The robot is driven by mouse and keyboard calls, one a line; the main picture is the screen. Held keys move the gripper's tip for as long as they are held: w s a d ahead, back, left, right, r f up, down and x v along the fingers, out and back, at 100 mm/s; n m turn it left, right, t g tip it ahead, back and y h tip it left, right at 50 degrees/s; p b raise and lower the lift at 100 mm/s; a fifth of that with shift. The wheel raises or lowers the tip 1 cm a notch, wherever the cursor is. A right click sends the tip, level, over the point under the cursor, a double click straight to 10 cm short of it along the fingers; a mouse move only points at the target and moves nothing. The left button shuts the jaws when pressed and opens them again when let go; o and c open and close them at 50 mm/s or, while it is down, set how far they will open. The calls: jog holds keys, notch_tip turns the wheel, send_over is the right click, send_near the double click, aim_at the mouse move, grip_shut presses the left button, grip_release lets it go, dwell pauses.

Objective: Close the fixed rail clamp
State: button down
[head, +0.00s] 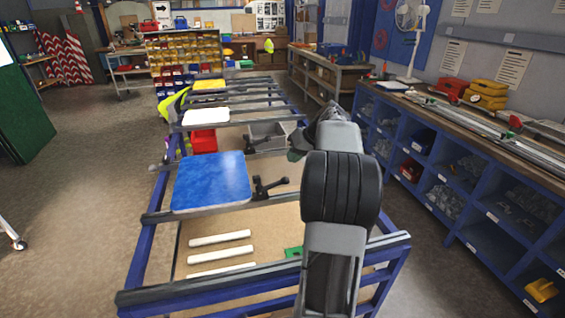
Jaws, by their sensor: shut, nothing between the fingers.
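A black clamp (269,188) sits on a rail just right of the square blue sign plate (211,182); its handle points to the right. A second dark clamp (258,149) with a slanting handle sits on the rail behind it. I cannot tell from this view which one is the fixed rail clamp, or whether either is closed. My gripper (296,151) shows only as a small dark end left of my wrist, near the grey bin, right of and beyond the nearer clamp. It looks shut and empty. My arm hides most of it and the rails' right ends.
The blue-framed rail table (140,256) holds a white plate (206,117) and a yellow plate (210,85) farther back. A red bin (203,141), a grey bin (267,132) and white strips (220,254) lie below rail level.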

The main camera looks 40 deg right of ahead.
aim_at(278, 182)
jog(key=p+x, duration=0.1)
jog(key=x, duration=0.8)
jog(key=shift+a+f, duration=0.1)
jog(key=shift+a, duration=0.05)
jog(key=shift+w+a+p, duration=0.2)
jog(key=shift+a+p, duration=0.05)
jog(key=shift+a, duration=0.25)
jog(key=shift+w+a+p, duration=0.2)
jog(key=shift+a+p, duration=0.05)
jog(key=shift+a, duration=0.25)
jog(key=shift+w+a, duration=0.3)
jog(key=shift+a, duration=0.4)
jog(key=shift+p, duration=0.3)
